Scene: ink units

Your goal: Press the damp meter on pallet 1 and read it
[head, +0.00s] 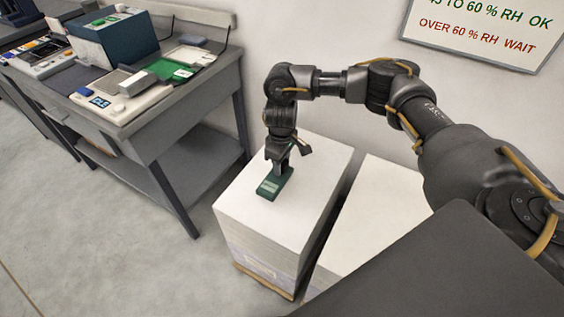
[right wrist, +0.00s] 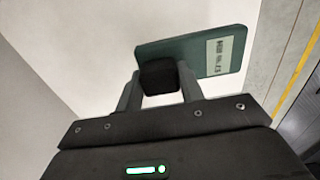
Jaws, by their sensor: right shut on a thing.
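The damp meter (head: 268,188) is a dark green flat block with a pale display. It is on or just above the white top of the left paper stack (head: 312,190); I cannot tell if it presses on it. My right gripper (head: 281,167) points down over it, shut on its black grip. In the right wrist view, the fingers (right wrist: 159,82) stand on both sides of this black grip, and the green meter body (right wrist: 190,50) shows beyond. Its display carries dark characters too small and turned to read. My left gripper is not in view.
A second white stack (head: 372,212) stands to the right across a narrow gap. A grey bench (head: 180,110) at left holds a blue box (head: 115,40) and several devices. A wall sign (head: 485,28) reads "TO 60 % RH OK" and "OVER 60 % RH WAIT". The floor in front is clear.

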